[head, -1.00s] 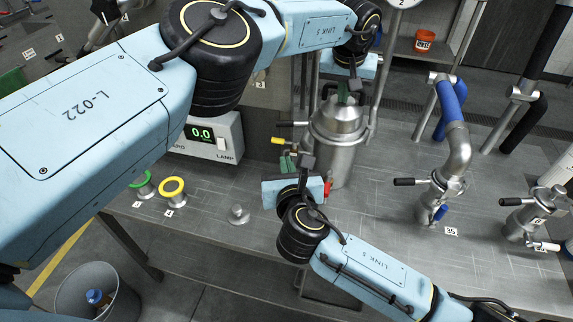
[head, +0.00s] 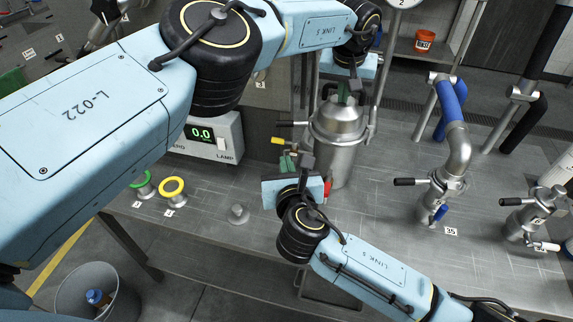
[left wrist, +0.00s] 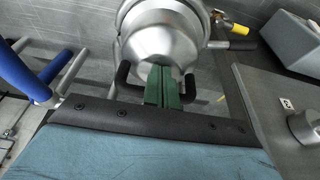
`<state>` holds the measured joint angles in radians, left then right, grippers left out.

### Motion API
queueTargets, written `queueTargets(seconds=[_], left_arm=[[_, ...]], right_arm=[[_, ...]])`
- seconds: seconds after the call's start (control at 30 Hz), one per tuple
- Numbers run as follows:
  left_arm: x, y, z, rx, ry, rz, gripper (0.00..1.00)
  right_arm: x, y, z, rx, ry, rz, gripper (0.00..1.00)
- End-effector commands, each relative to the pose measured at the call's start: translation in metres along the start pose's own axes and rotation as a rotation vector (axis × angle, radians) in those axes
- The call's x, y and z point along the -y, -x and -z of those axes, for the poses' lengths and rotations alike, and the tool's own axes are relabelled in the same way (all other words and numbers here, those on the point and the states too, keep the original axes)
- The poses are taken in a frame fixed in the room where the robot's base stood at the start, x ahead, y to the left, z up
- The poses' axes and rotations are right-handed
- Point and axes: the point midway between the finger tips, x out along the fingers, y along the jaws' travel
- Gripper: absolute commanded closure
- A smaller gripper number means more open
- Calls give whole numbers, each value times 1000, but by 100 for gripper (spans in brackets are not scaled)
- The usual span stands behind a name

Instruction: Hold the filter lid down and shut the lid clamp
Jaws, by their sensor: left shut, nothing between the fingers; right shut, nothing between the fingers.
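The steel filter vessel (head: 335,160) stands upright on the bench, with its domed lid (head: 340,114) on top. The lid also fills the top middle of the left wrist view (left wrist: 170,35). My left gripper (head: 344,95) is shut and points down at the lid's top; its green fingers (left wrist: 162,85) overlap the lid, and I cannot tell whether they touch. My right gripper (head: 288,160) is shut and empty, low at the vessel's left side. A red-tipped lever (head: 327,187) shows beside it. A black handle (head: 291,123) and a yellow handle (head: 279,141) stick out left of the vessel. I cannot tell which is the clamp.
A lamp box reading 0.0 (head: 213,137) stands left of the vessel. A valved pipe (head: 440,185) stands right; bench between is clear.

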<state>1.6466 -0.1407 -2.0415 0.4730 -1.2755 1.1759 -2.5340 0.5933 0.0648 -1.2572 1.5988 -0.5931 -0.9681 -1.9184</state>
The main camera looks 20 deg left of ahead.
Motion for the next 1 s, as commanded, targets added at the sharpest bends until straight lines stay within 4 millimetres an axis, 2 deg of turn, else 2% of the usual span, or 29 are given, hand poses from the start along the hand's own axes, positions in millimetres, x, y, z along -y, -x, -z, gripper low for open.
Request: queueTargets(seconds=[0.57,1.0], left_arm=[[-1,2,0,2,-1,-1,100],[1,40,15,-10,3,-1,100]], right_arm=[[0,0,-2,0,0,0,100],[0,6,-25,0,0,0,100]])
